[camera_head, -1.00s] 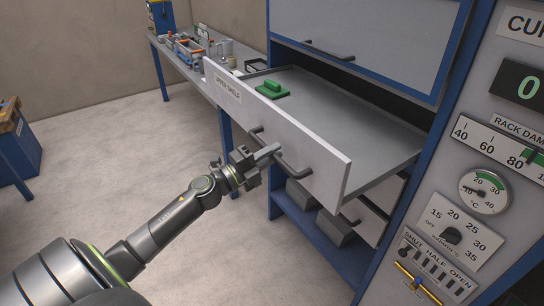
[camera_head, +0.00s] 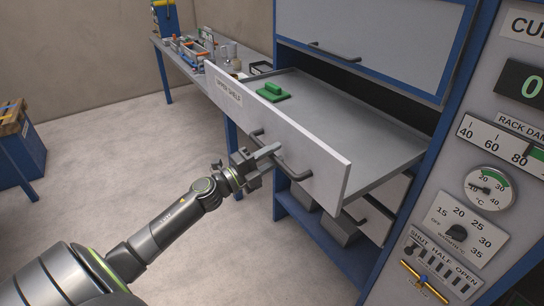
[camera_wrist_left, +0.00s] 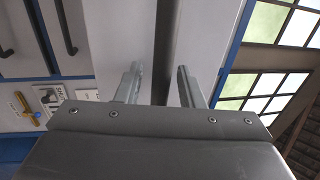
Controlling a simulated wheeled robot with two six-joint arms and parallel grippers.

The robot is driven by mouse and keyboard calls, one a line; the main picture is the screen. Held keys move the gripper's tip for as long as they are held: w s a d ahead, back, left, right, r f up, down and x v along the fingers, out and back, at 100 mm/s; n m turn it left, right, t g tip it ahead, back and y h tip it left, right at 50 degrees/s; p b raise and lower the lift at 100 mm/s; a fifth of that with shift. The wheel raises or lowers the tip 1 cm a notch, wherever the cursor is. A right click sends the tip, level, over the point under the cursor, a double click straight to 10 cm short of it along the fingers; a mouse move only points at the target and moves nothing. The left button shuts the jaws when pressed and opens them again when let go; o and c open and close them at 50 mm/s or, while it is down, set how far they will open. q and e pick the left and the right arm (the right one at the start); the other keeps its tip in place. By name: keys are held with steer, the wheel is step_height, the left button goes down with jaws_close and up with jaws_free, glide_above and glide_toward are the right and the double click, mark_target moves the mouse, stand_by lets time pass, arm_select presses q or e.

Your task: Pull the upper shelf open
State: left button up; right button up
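The upper shelf is a grey drawer (camera_head: 350,110) pulled well out of the blue-framed cabinet. Its pale front panel (camera_head: 325,160) carries a label and a dark bar handle (camera_head: 294,173). My left gripper (camera_head: 264,153) is at this handle, its fingers reaching across the bar. In the left wrist view the dark handle bar (camera_wrist_left: 166,45) runs between the two fingers (camera_wrist_left: 160,85), with gaps visible, so the fingers look open around it. Contact with the bar is hard to tell. A green block (camera_head: 272,91) lies in the drawer. My right gripper is not in view.
Above is a closed grey cabinet door (camera_head: 375,35) with its own handle. Lower drawers (camera_head: 375,215) sit beneath the open one. A control panel (camera_head: 480,200) stands at right. A workbench (camera_head: 180,55) with tools is behind. The floor at left is mostly clear.

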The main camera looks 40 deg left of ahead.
arm_select(q)
steer(key=shift+s+a+f+b, duration=0.15)
steer(key=shift+s+b, duration=0.1)
steer(key=shift+b, duration=0.25)
steer(key=p+v, duration=0.2)
steer(key=v, duration=0.1)
steer(key=p+v, duration=0.1)
steer(key=v, duration=0.1)
steer(key=shift+s+r, duration=0.1)
steer(key=shift+r, duration=0.3)
steer(key=p+v, duration=0.5)
steer(key=v, duration=0.6)
steer(key=shift+s+a+f, duration=0.2)
steer(key=shift+s+f, duration=0.1)
